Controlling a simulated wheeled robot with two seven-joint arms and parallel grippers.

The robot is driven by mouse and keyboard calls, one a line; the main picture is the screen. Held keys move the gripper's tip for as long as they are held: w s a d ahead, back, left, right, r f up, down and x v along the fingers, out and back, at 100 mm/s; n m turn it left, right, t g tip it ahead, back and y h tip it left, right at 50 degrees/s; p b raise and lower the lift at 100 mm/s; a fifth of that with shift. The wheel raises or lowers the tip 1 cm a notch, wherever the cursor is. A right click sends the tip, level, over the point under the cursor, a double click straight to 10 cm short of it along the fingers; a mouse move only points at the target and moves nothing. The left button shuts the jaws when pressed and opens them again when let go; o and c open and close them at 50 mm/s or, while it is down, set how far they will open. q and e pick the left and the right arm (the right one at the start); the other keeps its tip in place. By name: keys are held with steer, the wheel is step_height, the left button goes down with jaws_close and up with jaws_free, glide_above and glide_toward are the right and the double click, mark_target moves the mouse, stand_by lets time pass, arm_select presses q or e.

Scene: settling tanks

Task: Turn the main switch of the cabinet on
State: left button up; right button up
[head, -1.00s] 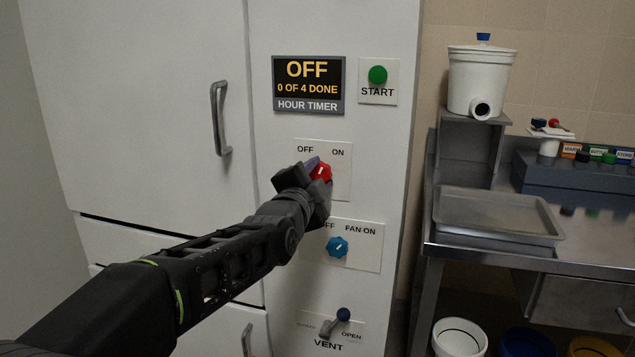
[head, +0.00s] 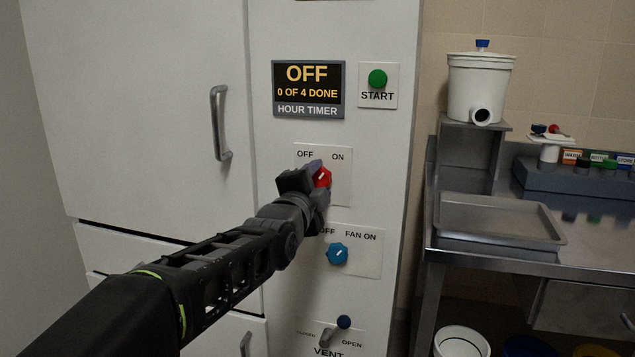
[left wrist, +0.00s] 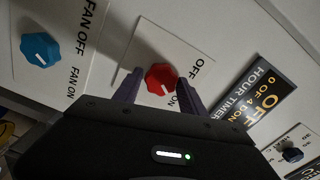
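The main switch is a red knob (head: 322,177) on a white plate (head: 341,188) marked OFF and ON, on the cabinet front. Its white mark appears to point up and right, towards ON. My left gripper (head: 317,176) is at the knob and hides its left part. In the left wrist view, the red knob (left wrist: 161,78) sits between the two purple fingertips (left wrist: 158,92), with a gap visible on each side, so the gripper looks open. Contact cannot be made out. My right gripper is not in view.
Above is the hour timer display (head: 308,88) reading OFF, beside a green START button (head: 377,79). Below are a blue fan knob (head: 337,253) and a vent lever (head: 343,322). A door handle (head: 220,123) is at left, a steel bench (head: 470,255) at right.

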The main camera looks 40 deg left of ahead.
arm_select(q)
steer(key=shift+o, duration=1.3)
steer(key=v, duration=0.7)
steer(key=shift+s+d+p, duration=0.15)
steer(key=shift+s+p, duration=0.2)
steer(key=shift+s, duration=0.05)
